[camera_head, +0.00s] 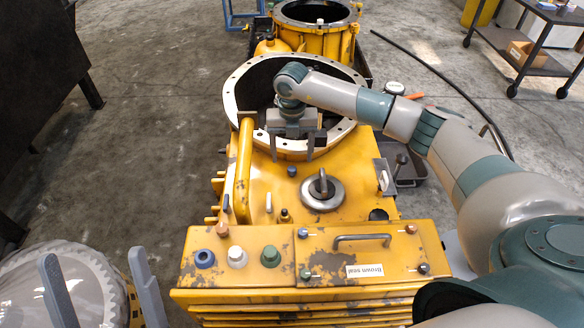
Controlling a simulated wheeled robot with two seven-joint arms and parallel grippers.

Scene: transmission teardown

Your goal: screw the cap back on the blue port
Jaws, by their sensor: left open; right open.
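The blue port (204,258) is an open ring with a dark middle, at the left of the yellow housing's front panel. My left gripper (93,259) is open at the lower left, apart from the port.
The yellow housing (345,205) carries a round metal fitting (323,192), a handle (361,238) and several small knobs. A large pale round part (60,270) stands at lower left behind my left fingers. A cart (530,40) stands far right.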

